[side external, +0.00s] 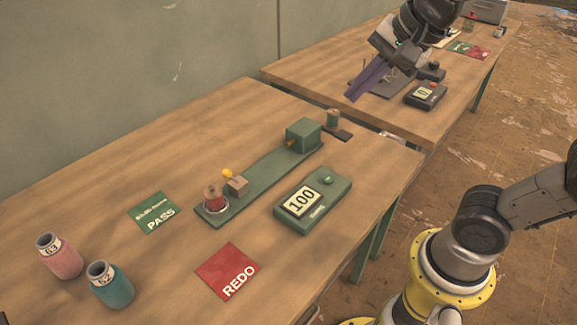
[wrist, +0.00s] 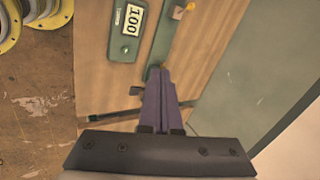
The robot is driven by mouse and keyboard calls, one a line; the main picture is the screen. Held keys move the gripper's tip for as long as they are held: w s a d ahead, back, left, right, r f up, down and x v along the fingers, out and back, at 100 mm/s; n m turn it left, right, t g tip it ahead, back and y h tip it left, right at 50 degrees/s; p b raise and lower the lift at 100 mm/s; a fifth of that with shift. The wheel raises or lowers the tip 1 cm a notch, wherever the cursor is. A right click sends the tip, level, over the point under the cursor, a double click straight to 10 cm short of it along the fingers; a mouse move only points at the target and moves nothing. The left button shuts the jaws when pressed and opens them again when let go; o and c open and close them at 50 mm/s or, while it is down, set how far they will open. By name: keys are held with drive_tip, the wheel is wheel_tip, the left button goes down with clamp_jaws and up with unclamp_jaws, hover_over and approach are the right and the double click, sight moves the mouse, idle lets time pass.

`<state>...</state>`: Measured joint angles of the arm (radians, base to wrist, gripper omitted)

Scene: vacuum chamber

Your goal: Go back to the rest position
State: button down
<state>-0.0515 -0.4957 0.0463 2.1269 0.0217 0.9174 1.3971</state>
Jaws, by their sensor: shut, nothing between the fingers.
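My gripper (side external: 352,96) has purple fingers that are shut and hold nothing. In the side external view it hangs in the air near the gap between the two tables, beyond the green machine base (side external: 262,182). In the wrist view the shut fingers (wrist: 158,70) point toward the near table. They hide part of the green machine there. A readout showing 100 (side external: 313,200) sits beside the machine and also shows in the wrist view (wrist: 128,30).
The machine carries a red spool (side external: 215,199) and a green box (side external: 303,134). PASS (side external: 153,212) and REDO (side external: 226,272) cards, a pink jar (side external: 60,258) and a teal jar (side external: 112,287) occupy the near table. A second readout (side external: 425,95) is on the far table.

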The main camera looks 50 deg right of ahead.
drive_tip(key=s+d+f+n, duration=0.1)
drive_tip(key=s+f+n, duration=0.7)
drive_tip(key=n, duration=0.7)
drive_tip(key=shift+s+d+n+g+h, duration=0.3)
drive_tip(key=shift+s+d, duration=0.05)
drive_tip(key=shift+s, duration=0.65)
